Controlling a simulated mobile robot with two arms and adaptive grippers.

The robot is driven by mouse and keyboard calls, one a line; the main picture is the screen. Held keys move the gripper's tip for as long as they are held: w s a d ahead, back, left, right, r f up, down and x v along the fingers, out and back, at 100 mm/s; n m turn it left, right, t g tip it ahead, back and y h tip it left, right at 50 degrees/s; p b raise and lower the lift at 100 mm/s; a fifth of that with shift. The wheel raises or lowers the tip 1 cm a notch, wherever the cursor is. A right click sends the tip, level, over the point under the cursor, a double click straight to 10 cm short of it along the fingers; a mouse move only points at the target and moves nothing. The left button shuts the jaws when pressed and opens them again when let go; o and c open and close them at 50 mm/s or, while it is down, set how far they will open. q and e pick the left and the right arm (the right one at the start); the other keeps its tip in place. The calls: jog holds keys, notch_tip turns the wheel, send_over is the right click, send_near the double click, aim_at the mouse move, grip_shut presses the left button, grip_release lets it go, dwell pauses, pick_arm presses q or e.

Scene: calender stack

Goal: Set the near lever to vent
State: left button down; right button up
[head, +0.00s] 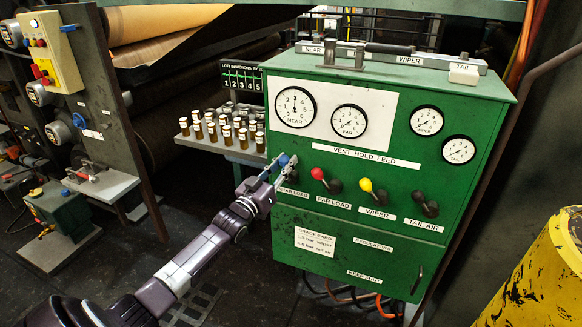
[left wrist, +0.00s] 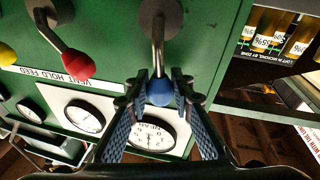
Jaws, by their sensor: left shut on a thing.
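The near lever has a blue knob (head: 283,160) and sits at the left end of the lever row on the green cabinet (head: 472,93). My left gripper (head: 277,171) reaches it from the left. In the left wrist view, which shows the panel upside down, the blue knob (left wrist: 160,92) lies between the two fingers of my left gripper (left wrist: 158,84), which is shut on it. The near lever's bent metal stem runs from the knob to the panel. A strip labelled VENT HOLD FEED (head: 366,157) is above the levers. My right gripper is out of view.
The red-knobbed lever (head: 318,174), yellow-knobbed lever (head: 367,185) and black-knobbed lever (head: 418,197) stand to the right. A shelf of small brown bottles (head: 240,152) is close on the left. A yellow drum (head: 545,275) stands at the lower right.

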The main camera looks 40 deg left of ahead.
pick_arm(q)
jog(key=shift+s+a+f+n+y+b, duration=0.15)
jog(key=shift+a+f+n+y+b, duration=0.35)
jog(key=shift+n, duration=0.85)
jog(key=shift+s+a+f+n+y+b, duration=0.15)
jog(key=shift+a+n+y, duration=0.35)
jog(key=shift+n, duration=0.9)
jog(key=shift+s+a+f+n+y+b, duration=0.3)
jog(key=shift+a+n, duration=0.45)
jog(key=shift+n, duration=0.6)
jog(key=shift+w, duration=0.15)
jog(key=c, duration=1.7)
grip_release()
jog(key=shift+r, duration=0.1)
jog(key=shift+o, duration=0.2)
jog(key=v, duration=1.2)
